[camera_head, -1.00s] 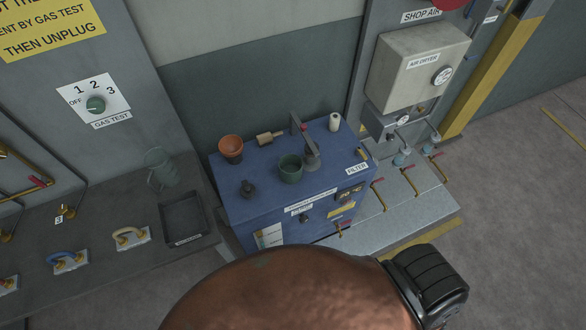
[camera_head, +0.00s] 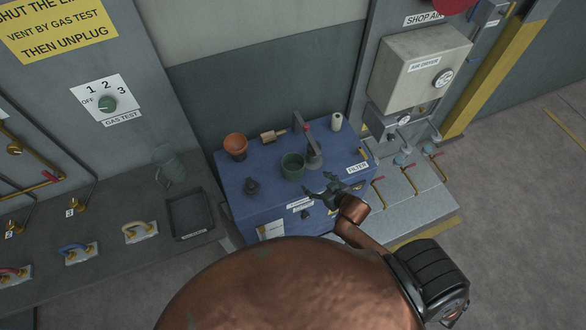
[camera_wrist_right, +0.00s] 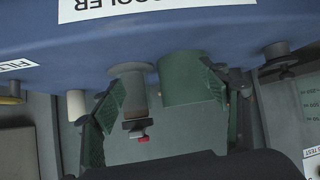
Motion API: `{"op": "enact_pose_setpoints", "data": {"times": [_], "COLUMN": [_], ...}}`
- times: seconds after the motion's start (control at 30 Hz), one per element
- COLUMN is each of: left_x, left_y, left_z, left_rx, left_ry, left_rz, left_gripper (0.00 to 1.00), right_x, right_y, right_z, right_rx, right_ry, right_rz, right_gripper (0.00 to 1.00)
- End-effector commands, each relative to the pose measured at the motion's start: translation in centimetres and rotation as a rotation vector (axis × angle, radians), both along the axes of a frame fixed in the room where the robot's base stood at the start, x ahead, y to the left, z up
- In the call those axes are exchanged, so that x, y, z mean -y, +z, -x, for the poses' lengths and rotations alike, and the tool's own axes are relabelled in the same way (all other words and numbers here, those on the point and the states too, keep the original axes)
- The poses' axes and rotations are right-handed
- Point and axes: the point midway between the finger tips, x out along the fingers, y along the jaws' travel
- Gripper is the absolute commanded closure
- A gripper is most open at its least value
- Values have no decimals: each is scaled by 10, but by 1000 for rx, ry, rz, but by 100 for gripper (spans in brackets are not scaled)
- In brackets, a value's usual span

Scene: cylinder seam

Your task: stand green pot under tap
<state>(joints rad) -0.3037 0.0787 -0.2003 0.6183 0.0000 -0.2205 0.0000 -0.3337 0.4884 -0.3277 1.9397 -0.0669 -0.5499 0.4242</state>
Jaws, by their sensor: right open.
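The green pot (camera_head: 293,166) stands on the blue cabinet top, beside the grey tap (camera_head: 314,157) with its red handle, on its left in the head view. I cannot tell how its mouth lies to the spout. My right gripper (camera_head: 317,184) is open and empty over the cabinet's front edge, near the pot. In the right wrist view the open fingers (camera_wrist_right: 160,88) show with the pot (camera_wrist_right: 180,82) near the right finger and the tap (camera_wrist_right: 132,88) between the fingers. My left gripper is not in view.
On the blue cabinet (camera_head: 270,195) are an orange pot (camera_head: 235,147), a dark small object (camera_head: 252,187), a wooden-looking roller (camera_head: 272,135) and a white cylinder (camera_head: 336,121). A dark tray (camera_head: 190,213) and a grey-green jug (camera_head: 168,165) are on the left bench.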

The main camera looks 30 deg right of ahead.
Motion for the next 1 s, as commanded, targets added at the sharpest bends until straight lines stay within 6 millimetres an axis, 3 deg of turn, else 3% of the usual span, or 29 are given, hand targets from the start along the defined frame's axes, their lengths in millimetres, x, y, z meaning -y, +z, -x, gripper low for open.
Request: {"op": "enact_pose_setpoints", "data": {"times": [0.2, 0.43, 0.77, 1.0], "left_x": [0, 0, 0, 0], "left_y": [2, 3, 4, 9], "left_z": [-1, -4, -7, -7], "left_rx": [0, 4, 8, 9], "left_ry": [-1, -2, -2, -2], "left_rz": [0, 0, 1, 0], "left_gripper": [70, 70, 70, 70], "right_x": [-12, -22, -33, -45], "right_y": [22, 38, 29, 19], "right_z": [-31, -45, -73, -103], "right_rx": [126, 201, 209, 210], "right_ry": [106, 191, 200, 200], "right_rz": [-53, -108, -118, -117], "right_gripper": [31, 31, 31, 31]}}
